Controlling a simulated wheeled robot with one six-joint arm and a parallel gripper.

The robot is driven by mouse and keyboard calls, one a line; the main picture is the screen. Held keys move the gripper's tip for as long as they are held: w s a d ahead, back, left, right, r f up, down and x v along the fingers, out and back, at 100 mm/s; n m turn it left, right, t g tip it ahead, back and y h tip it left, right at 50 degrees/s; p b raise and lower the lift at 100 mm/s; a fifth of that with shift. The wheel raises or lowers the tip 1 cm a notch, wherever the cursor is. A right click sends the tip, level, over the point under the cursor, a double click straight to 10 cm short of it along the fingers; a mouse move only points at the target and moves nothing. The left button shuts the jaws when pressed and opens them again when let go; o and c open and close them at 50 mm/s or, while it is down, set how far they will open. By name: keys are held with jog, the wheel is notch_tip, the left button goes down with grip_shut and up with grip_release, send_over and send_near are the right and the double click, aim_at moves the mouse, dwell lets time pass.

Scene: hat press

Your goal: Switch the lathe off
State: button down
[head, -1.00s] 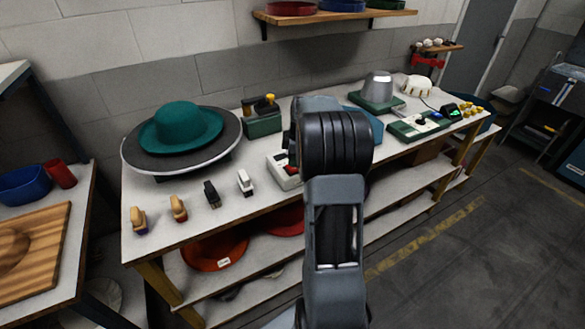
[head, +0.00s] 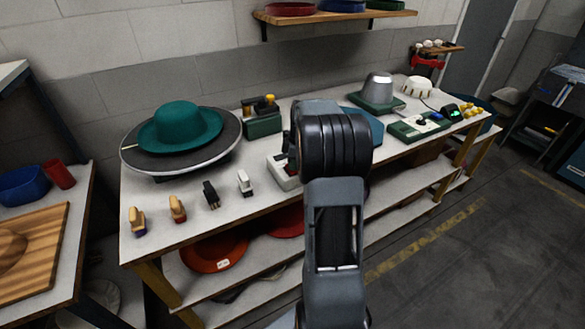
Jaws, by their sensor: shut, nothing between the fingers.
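The teal hat (head: 181,127) sits on a wide grey disc (head: 215,155) at the back left of the bench, which looks like the lathe. A white control box (head: 290,183) with a red part on top stands at the bench's middle, partly hidden behind my arm. I cannot make out its switch position. My arm rises through the middle of the head view, and its end is hidden behind its own links. A dark piece just left of the arm, above the box, is too unclear to name.
Several small brushes (head: 177,208) stand along the bench's front left edge. A green box with yellow knobs (head: 263,122) is behind them. A grey hat form on a green base (head: 377,103) and a green panel (head: 419,129) are to the right. The floor at right is clear.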

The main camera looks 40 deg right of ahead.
jog(key=shift+r, duration=0.2)
jog(key=shift+r+p, duration=2.6)
jog(key=shift+r, duration=0.8)
jog(key=shift+f+m, duration=0.1)
jog(key=shift+m, duration=0.9)
jog(key=s+f+m, duration=0.1)
jog(key=m, duration=0.1)
jog(key=s+a+f+m, duration=0.1)
jog(key=m, duration=0.1)
jog(key=shift+s+f+g, duration=0.1)
jog(key=shift+f+g, duration=0.05)
jog(key=shift+g, duration=0.15)
jog(key=s+a+r+m+t, duration=0.1)
jog(key=s+a+r+m, duration=0.1)
jog(key=s+a, duration=0.5)
jog(key=s+a+r+m+t+h, duration=0.1)
jog(key=s+a+r, duration=0.3)
jog(key=s+a, duration=0.4)
jog(key=a+m+t, duration=0.1)
jog(key=a, duration=0.6)
jog(key=shift+s+a+r, duration=0.25)
jog(key=shift+a, duration=0.1)
